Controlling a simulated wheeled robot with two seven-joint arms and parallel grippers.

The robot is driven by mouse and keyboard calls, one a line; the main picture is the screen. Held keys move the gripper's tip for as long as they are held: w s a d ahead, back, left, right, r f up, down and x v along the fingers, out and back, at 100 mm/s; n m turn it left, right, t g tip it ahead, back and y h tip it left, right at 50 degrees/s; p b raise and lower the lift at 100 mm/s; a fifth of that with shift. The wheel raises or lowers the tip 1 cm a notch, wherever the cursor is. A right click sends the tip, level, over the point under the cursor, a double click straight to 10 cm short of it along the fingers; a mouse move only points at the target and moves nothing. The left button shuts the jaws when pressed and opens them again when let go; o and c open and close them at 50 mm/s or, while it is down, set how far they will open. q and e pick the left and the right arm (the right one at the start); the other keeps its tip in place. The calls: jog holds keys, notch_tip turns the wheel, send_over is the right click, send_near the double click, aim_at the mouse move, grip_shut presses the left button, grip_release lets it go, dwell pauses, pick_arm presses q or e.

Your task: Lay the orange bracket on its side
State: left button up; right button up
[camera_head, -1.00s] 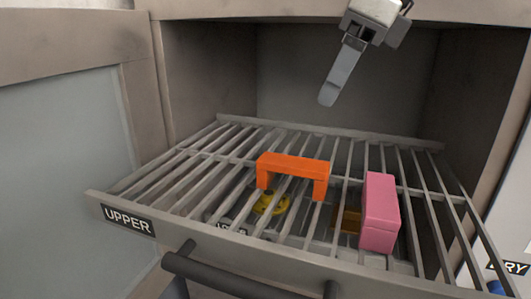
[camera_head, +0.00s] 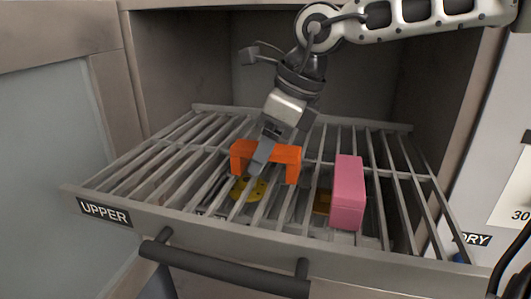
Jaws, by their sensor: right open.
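The orange bracket (camera_head: 285,161) stands upright on its two legs on the upper wire rack (camera_head: 180,170), like a small bridge. My right gripper (camera_head: 262,155) reaches down from the upper right, and a finger overlaps the middle of the bracket in the head view. The gripper is open; I cannot tell whether the finger touches the bracket. Part of the bracket's top bar is hidden behind the finger. My left gripper is not in view.
A pink block (camera_head: 347,195) stands on the rack to the right of the bracket. A yellow round item (camera_head: 248,188) shows below the bars. The rack front has an UPPER label (camera_head: 105,212) and a dark handle (camera_head: 225,272). The rack's left part is clear.

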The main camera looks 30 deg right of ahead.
jog(key=shift+a+f, duration=0.1)
jog(key=shift+f, duration=0.25)
jog(key=c, duration=1.2)
jog(key=shift+r, duration=0.1)
grip_shut()
jog(key=shift+w+r, duration=0.1)
